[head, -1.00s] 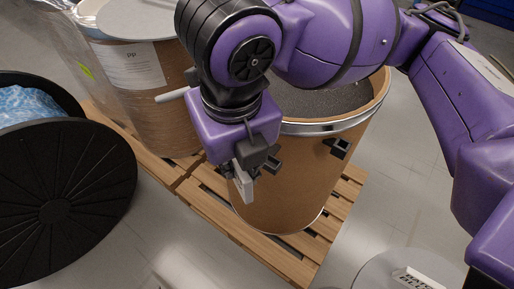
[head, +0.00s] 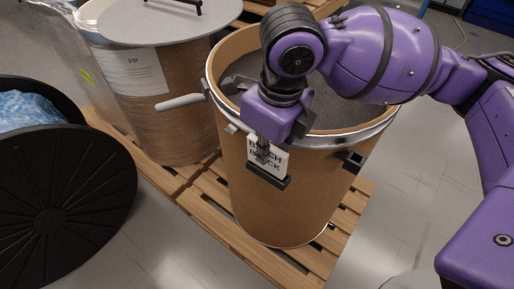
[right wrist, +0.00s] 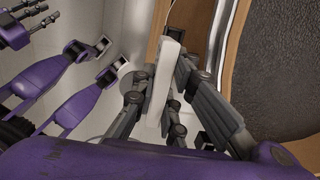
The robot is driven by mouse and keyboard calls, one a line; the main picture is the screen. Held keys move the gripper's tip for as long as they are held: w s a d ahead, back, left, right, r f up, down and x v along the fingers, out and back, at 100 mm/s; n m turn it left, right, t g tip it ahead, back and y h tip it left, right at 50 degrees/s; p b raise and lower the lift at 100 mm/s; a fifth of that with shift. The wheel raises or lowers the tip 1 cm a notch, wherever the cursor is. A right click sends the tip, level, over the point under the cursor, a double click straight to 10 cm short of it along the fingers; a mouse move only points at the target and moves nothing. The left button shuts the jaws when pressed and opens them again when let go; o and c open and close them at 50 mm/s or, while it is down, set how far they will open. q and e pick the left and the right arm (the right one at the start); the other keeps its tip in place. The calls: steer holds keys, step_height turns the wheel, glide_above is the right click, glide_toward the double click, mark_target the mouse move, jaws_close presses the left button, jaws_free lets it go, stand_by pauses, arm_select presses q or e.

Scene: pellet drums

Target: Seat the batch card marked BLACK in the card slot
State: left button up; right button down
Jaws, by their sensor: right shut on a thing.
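The white batch card (head: 281,160), with black lettering that reads roughly BATCH BLACK, is upright at the front of the open brown drum (head: 285,205). My right gripper (head: 264,152) is shut on it and covers part of the lettering. The black card slot (head: 268,177) on the drum's wall is at the card's lower edge. I cannot tell whether the card is inside it or just in front. In the right wrist view the card (right wrist: 166,75) shows edge-on between the fingers. My left gripper is outside the head view; dark finger parts show at the wrist view's left, their state unclear.
The drum holds dark pellets (head: 330,103) and stands on a wooden pallet (head: 215,190). A grey handle (head: 180,102) sticks out left of its rim. A second drum (head: 165,110) labelled PP stands behind left. A black round lid (head: 60,200) fills the lower left.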

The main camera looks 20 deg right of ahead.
mark_target(269, 159)
steer(key=shift+w+d+f, duration=0.2)
steer(key=shift+w+f, duration=0.05)
steer(key=shift+f, duration=0.2)
steer(key=shift+w+d+f, duration=0.2)
steer(key=shift+w+f, duration=0.05)
steer(key=shift+f, duration=0.15)
step_height(269, 159, down, 3)
steer(key=shift+w+d+f, duration=0.1)
steer(key=shift+f, duration=0.05)
steer(key=c, duration=1.8)
jaws_free()
steer(key=shift+f, duration=0.15)
steer(key=shift+o, duration=0.2)
